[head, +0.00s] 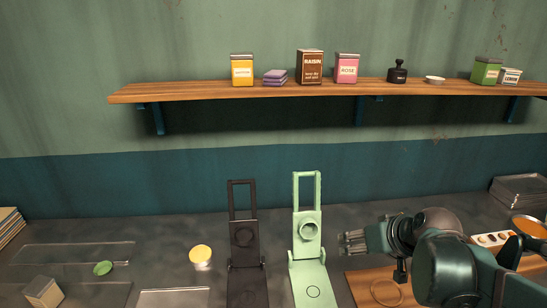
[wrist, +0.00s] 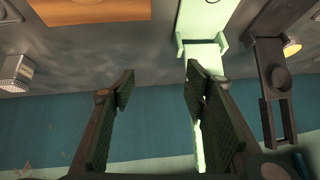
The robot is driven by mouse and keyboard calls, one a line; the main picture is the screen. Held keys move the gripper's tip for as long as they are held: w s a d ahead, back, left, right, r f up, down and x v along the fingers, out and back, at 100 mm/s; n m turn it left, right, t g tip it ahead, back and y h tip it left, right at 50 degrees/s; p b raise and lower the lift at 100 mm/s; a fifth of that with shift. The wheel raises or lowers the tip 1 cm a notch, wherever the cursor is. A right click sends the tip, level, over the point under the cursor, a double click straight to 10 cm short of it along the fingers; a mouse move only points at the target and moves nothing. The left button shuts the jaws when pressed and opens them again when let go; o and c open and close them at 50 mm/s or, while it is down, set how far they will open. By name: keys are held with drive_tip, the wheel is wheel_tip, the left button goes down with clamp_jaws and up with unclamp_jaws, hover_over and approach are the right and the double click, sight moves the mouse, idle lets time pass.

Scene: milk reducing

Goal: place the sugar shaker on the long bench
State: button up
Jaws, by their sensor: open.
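I cannot pick out the sugar shaker with certainty. A small pale container with a speckled face (wrist: 15,72) shows at the left edge of the wrist view. A short jar with a yellow top (head: 201,257) stands left of the dark stand in the head view. The long bench (head: 160,235) seems to be the grey worktop along the wall. My gripper (head: 345,243) is above the worktop, just right of the pale green stand. In the wrist view, my gripper (wrist: 160,88) has its two fingers wide apart with nothing between them.
A pale green hinged stand (head: 307,230) and a dark one (head: 243,235) rise side by side near my gripper. A wooden board (head: 362,287) lies under my arm. Trays (head: 519,190) are stacked at right. A wall shelf (head: 200,93) holds tins. Clear worktop lies behind the yellow-topped jar.

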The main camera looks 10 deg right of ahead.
drive_tip(key=s+a+r+h, duration=0.1)
drive_tip(key=s+a+r, duration=0.1)
drive_tip(key=s+a, duration=0.6)
drive_tip(key=shift+s+r+g+h, duration=0.25)
drive_tip(key=shift+s+g+h, duration=0.05)
drive_tip(key=shift+s, duration=1.1)
